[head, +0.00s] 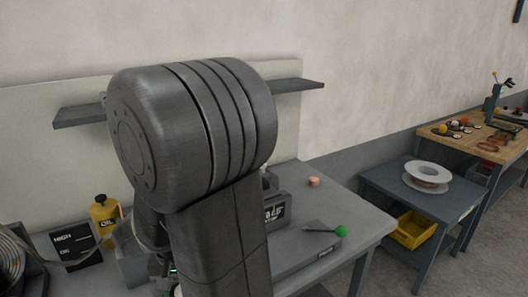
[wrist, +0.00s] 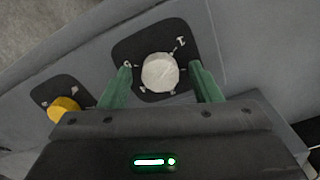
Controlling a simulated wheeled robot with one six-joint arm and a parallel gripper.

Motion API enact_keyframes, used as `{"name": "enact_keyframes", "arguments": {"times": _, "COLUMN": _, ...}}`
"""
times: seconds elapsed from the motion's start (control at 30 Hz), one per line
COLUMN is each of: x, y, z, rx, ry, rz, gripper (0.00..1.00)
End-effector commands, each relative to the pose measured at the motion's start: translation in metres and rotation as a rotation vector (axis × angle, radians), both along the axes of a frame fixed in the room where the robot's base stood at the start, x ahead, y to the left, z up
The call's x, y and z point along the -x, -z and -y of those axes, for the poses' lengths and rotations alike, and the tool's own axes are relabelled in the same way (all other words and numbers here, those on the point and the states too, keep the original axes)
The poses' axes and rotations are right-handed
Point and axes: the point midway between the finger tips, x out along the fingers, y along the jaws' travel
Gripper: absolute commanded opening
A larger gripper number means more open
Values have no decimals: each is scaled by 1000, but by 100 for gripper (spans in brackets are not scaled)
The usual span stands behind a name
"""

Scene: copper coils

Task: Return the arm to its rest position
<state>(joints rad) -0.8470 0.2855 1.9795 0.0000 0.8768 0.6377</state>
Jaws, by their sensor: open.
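My gripper (wrist: 160,88) shows in the wrist view with two green fingers spread apart. It is open and empty. A round white knob (wrist: 159,72) on a dark square plate appears between the fingertips; I cannot tell whether they touch it. A yellow knob (wrist: 64,109) on another dark plate lies to the left. In the head view my large dark arm link fills the middle and hides much of the bench; my gripper is not visible there.
The grey bench (head: 345,210) holds a yellow oil bottle (head: 104,215), a HIGH sign (head: 73,243), a green-knobbed lever (head: 341,231) and a copper-coloured piece (head: 313,182). A wall shelf (head: 300,86) is behind my arm. A side table (head: 400,190) with a white spool (head: 427,175) stands right.

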Motion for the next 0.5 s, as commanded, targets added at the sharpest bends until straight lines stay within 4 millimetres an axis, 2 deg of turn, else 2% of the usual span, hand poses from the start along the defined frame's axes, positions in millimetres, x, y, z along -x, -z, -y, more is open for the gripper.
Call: {"name": "enact_keyframes", "arguments": {"times": 0.5, "x": 0, "y": 0, "z": -1, "rx": 0, "ry": 395, "rz": 0, "gripper": 57}}
